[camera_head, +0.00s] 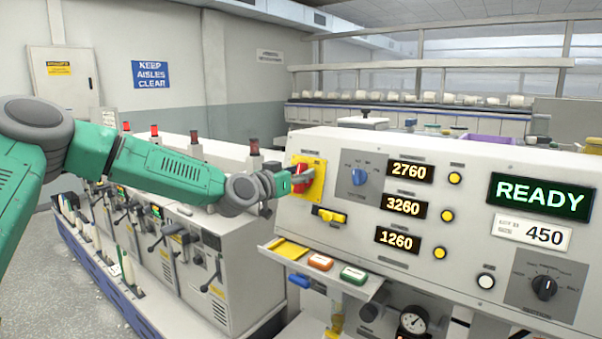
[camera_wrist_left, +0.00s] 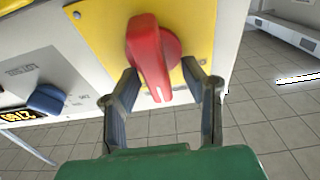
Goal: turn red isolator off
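The red isolator (camera_wrist_left: 152,58) is a rotary handle on a yellow plate (camera_wrist_left: 88,22) at the left end of the machine's control panel. It also shows in the head view (camera_head: 300,178), partly hidden by my gripper. In the left wrist view the handle points down toward the gripper, slightly tilted. My left gripper (camera_wrist_left: 162,95) is open, with one finger on each side of the handle's lower end. A gap shows between the handle and each finger. The left gripper also shows in the head view (camera_head: 280,186), in front of the panel's left edge. My right gripper is in neither view.
A blue knob (camera_head: 359,176) sits right of the yellow plate. A READY display (camera_head: 540,196) is at right.

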